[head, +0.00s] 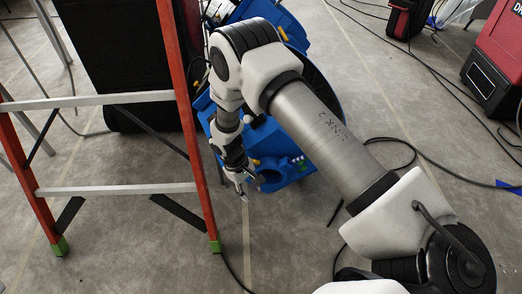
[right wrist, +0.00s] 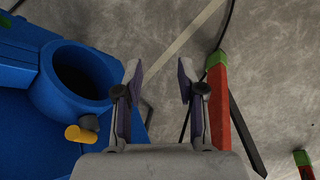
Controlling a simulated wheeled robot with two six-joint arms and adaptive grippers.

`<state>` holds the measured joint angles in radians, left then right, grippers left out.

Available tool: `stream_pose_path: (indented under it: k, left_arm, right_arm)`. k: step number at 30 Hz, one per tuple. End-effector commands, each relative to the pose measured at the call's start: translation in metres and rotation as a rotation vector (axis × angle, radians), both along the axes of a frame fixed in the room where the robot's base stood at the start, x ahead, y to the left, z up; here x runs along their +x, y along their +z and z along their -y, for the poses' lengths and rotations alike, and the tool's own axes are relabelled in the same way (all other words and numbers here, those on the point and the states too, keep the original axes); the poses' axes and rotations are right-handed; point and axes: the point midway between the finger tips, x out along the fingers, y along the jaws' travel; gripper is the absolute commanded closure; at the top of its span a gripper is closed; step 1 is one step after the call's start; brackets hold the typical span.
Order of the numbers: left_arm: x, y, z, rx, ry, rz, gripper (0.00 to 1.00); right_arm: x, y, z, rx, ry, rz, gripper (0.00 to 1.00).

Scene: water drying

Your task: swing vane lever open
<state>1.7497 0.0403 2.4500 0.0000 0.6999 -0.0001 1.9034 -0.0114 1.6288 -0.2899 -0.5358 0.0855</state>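A blue machine (head: 270,143) stands on the floor, partly hidden behind my right arm. In the right wrist view its blue body (right wrist: 30,130) fills the left side, with a round open port (right wrist: 85,80). A short yellow-ended lever (right wrist: 80,134) with a dark grey joint sits just below that port; I cannot tell for sure that it is the vane lever. My right gripper (right wrist: 160,78) is open and empty, its fingers to the right of the port and lever, apart from both. It also shows in the head view (head: 243,187), at the machine's left side. My left gripper is not in view.
A ladder with red legs (head: 181,100) and green feet stands close left of my right gripper; one red leg (right wrist: 218,105) is near the right finger. Black cables (head: 425,155) lie on the floor. Red machines (head: 500,55) stand at the right. Bare concrete lies in front.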

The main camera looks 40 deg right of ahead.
Motion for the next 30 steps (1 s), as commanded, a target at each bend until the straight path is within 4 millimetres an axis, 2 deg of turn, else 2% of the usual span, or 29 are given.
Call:
stream_pose_path:
  k: [1,3,6,9,11,21,24,30]
  left_arm:
    - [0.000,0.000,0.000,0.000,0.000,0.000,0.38]
    - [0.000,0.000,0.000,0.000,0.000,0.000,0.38]
    - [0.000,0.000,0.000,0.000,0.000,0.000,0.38]
    - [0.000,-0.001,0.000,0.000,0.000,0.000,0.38]
    - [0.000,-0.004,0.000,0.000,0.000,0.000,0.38]
    - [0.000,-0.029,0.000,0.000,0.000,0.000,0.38]
    - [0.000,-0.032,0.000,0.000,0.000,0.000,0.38]
    - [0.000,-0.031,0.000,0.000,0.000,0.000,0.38]
  right_arm:
    - [0.031,0.025,0.008,-0.052,0.014,-0.004,0.61]
    - [0.057,0.056,0.018,-0.122,0.020,-0.032,0.61]
    - [0.079,0.092,0.028,-0.195,0.014,-0.056,0.61]
    - [0.087,0.107,0.033,-0.232,0.009,-0.070,0.61]
    - [0.085,0.105,0.036,-0.236,0.006,-0.075,0.61]
    - [0.066,0.049,0.057,-0.234,0.007,-0.077,0.61]
    - [0.063,0.042,0.061,-0.233,0.006,-0.075,0.61]
    - [0.062,0.041,0.062,-0.233,0.006,-0.075,0.61]
